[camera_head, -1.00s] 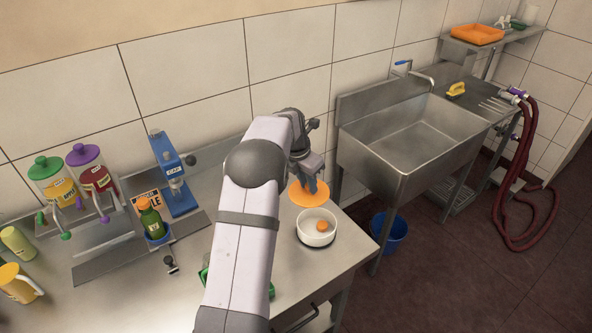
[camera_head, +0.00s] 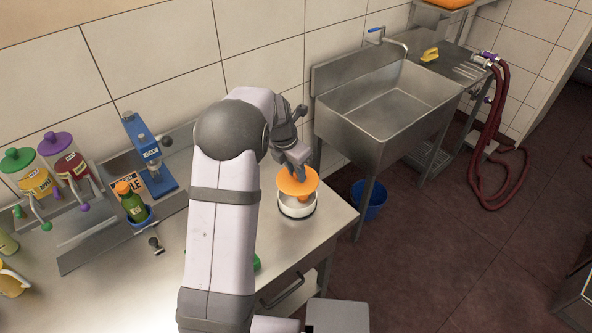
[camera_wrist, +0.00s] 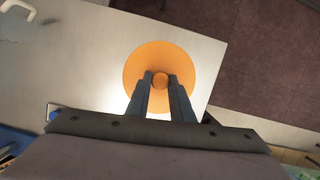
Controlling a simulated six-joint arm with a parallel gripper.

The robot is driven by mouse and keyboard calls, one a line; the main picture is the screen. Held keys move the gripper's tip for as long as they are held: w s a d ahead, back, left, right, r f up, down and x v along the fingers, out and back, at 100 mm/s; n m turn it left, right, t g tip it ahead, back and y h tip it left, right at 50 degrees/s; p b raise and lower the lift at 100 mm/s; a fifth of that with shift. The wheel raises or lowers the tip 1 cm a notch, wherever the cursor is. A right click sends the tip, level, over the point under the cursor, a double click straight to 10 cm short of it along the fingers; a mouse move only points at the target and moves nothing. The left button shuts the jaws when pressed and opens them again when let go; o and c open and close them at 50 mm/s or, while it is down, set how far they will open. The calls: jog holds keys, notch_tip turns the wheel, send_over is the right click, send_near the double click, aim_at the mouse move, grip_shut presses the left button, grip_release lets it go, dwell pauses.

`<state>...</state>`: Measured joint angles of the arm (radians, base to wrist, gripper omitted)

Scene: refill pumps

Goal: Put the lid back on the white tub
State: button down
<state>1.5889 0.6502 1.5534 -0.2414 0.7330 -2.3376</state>
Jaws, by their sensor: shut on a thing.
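The orange lid (camera_head: 297,182) is a round disc with a small knob, which also shows in the wrist view (camera_wrist: 140,66). My gripper (camera_head: 297,171) is shut on the lid's knob; in the wrist view the two fingers (camera_wrist: 160,80) close on either side of it. The white tub (camera_head: 296,207) stands on the steel table near its right edge. The lid is over the tub and covers most of its opening, with the front of the tub still showing. An orange thing shows inside below the lid's edge. Whether the lid touches the rim I cannot tell.
A steel sink (camera_head: 385,108) stands to the right of the table, with a blue bucket (camera_head: 369,200) on the floor. To the left are a green bottle (camera_head: 133,204), a blue press stand (camera_head: 148,153) and pump jars (camera_head: 66,160). The table in front of the tub looks clear.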

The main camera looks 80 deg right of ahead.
aim_at(295, 181)
jog(key=shift+f+b, duration=1.65)
jog(key=shift+f, duration=0.1)
jog(key=shift+f+b, duration=0.45)
jog(key=shift+f, duration=0.7)
jog(key=shift+f+p, duration=0.15)
jog(key=shift+p, duration=1.05)
dwell(1.1)
jog(key=c, duration=1)
grip_release()
jog(key=shift+r+p, duration=3.5)
